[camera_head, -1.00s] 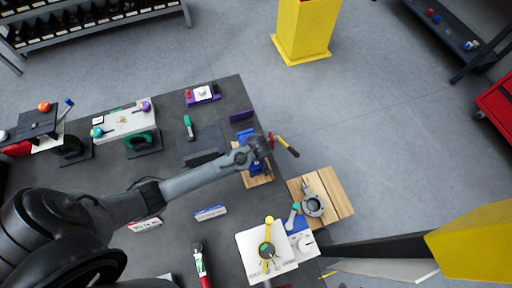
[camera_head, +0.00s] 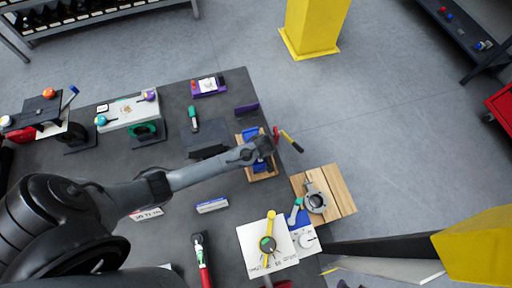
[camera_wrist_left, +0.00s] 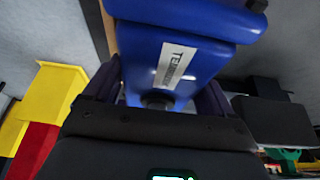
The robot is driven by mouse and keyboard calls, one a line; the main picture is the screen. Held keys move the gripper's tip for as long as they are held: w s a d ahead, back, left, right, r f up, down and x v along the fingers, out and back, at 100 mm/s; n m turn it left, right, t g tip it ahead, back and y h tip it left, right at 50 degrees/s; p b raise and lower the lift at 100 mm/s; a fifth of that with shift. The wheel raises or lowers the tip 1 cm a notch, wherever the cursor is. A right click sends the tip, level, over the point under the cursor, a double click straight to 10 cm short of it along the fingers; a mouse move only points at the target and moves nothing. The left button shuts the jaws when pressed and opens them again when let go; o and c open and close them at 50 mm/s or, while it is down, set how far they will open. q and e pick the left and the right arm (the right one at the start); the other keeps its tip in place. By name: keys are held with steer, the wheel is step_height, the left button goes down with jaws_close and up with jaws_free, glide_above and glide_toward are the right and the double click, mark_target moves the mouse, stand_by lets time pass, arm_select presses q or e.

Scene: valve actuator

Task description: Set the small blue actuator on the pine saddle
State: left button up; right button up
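The small blue actuator (camera_head: 251,132) is partly hidden under my left gripper (camera_head: 264,150) in the head view. In the left wrist view the blue body (camera_wrist_left: 170,55), with a white label, fills the top centre. My left gripper's dark fingers (camera_wrist_left: 158,98) stand on both sides of it and appear shut on it. A pale wooden piece (camera_head: 263,176), which looks like the pine saddle, shows around and below the actuator. The actuator appears over or on it; the contact is hidden. My right gripper is not in view.
A wooden board (camera_head: 341,190) with a grey ring-shaped valve part (camera_head: 315,199) lies to the right. A red-and-yellow handled item (camera_head: 291,141) is close by the gripper.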

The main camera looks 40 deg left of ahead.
arm_select(q)
steer(key=shift+o, duration=1.2)
steer(key=shift+w, duration=0.1)
steer(key=p+v, duration=0.3)
steer(key=v, duration=0.9)
steer(key=shift+a, duration=0.2)
steer(key=s+d+r+m+h, duration=0.3)
steer(key=s+d+m, duration=0.3)
steer(key=s, duration=0.2)
steer(key=s+a+r+m+t+h, duration=0.1)
steer(key=s+r+m, duration=0.6)
steer(key=s, duration=0.3)
steer(key=shift+a+r+m, duration=0.25)
steer(key=shift+r+m, duration=0.15)
steer(key=shift+r, duration=0.5)
